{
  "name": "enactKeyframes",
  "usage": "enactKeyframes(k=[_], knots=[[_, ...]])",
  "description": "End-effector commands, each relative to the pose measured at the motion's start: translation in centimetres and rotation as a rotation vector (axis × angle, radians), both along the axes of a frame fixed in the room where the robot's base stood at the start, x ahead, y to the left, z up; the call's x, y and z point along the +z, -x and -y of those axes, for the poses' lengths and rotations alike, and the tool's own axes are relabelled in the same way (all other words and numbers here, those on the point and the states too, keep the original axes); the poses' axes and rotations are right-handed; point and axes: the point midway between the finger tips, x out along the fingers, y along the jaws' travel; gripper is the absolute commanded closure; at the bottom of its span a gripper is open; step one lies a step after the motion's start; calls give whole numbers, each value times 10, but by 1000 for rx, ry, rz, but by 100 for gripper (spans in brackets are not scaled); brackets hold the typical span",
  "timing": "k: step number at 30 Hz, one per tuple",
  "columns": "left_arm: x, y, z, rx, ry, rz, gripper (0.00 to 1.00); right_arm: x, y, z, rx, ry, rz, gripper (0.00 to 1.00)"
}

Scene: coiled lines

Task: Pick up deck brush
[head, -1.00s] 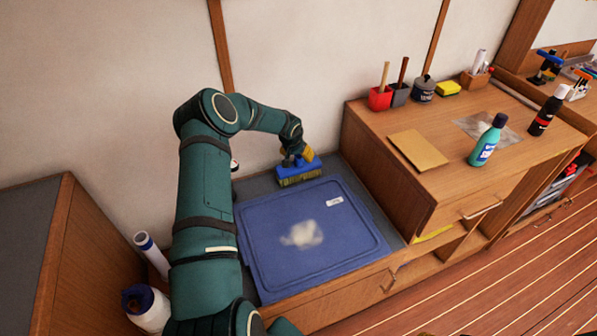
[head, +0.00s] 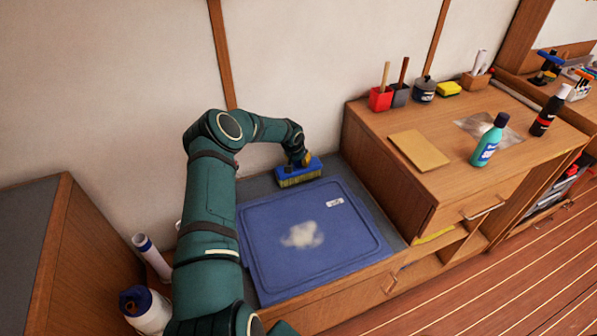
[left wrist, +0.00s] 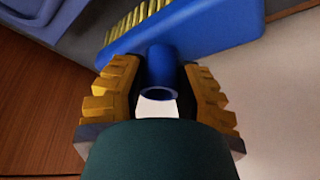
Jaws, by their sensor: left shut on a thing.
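The deck brush (head: 300,173) has a blue block with yellowish bristles pointing down. It is at the back of the low counter, just behind the blue lid. My left gripper (head: 302,158) is over the top of the brush. In the left wrist view the brush's blue block (left wrist: 205,32) lies across the top. My left gripper's yellow-padded fingers (left wrist: 158,85) are on both sides of the brush's short blue socket, shut on it. In the head view I cannot tell whether the bristles touch the counter. My right gripper is not in view.
The blue lid (head: 265,262) with a whitish smudge covers most of the low counter. A taller wooden cabinet (head: 388,170) stands close on the right, with bottles and tools on top. A wall is behind. A rolled tube (head: 150,255) and white bottle (head: 146,308) stand at left.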

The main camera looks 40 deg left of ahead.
Motion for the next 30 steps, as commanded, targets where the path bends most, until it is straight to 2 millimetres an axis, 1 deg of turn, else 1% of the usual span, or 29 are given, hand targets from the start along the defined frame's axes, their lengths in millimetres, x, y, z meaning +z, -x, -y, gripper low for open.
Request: enactKeyframes(k=[7,10,14,18,21,25,30], knots=[[0,0,0,0,0,1,100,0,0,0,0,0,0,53],[7,-1,0,0,-1,2,100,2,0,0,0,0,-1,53],[28,-1,0,-1,-2,3,100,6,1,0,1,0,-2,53],[57,-1,0,-1,-4,3,100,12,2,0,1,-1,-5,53],[74,-1,0,-1,-2,2,100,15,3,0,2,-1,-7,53],[91,-1,0,-1,-2,2,100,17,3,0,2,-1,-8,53],[100,0,0,0,-1,1,100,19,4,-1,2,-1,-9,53]])
